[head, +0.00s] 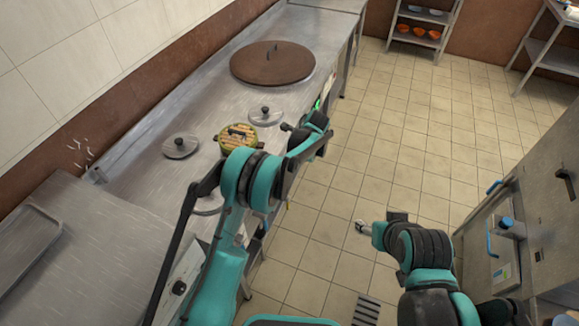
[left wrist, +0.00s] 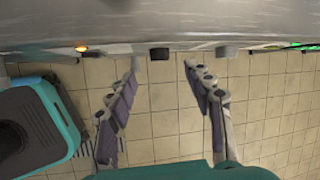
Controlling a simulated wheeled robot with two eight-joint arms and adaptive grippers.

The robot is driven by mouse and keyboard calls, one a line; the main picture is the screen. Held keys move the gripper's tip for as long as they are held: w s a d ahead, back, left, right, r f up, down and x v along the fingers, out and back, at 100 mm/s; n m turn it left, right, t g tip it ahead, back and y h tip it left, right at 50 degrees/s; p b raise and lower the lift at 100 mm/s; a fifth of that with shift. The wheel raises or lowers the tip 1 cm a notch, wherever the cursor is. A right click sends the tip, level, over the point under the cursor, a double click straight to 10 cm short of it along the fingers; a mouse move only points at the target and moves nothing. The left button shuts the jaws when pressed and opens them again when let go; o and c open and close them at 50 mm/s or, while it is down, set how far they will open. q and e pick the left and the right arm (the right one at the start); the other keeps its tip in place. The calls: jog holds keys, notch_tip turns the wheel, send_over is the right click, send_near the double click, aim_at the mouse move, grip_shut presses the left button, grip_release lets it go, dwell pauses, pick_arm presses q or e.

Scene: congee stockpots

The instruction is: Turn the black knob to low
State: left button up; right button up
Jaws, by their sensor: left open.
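In the left wrist view, a black knob (left wrist: 158,54) sticks out below the steel counter front, between the fingertips of my left gripper (left wrist: 162,68). The gripper is open, with one finger on each side, and no contact with the knob is visible. A second dark knob (left wrist: 227,52) sits further right. The knob's pointer and marks cannot be read. In the head view, my left gripper (head: 308,135) is at the counter's front edge, partly hidden by its own arm. My right gripper (head: 365,228) hangs over the floor, away from the counter; its fingers are too unclear to judge.
An orange light (left wrist: 81,48) and green lights glow along the panel. The steel counter (head: 215,110) carries a large brown lid (head: 272,62), small grey lids (head: 265,116) and a round pot of food (head: 222,142). The tiled floor (head: 390,130) is open; a steel cabinet (head: 540,220) stands right.

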pick_arm(q)
notch_tip(320, 180, down, 11)
jog(key=w+a+m+b, duration=0.1)
jog(key=w+b, duration=0.1)
jog(key=b, duration=0.1)
jog(key=shift+w+a+r, duration=0.15)
jog(key=shift+w+a, duration=0.2)
jog(key=shift+a, duration=0.05)
jog(key=c, duration=1.2)
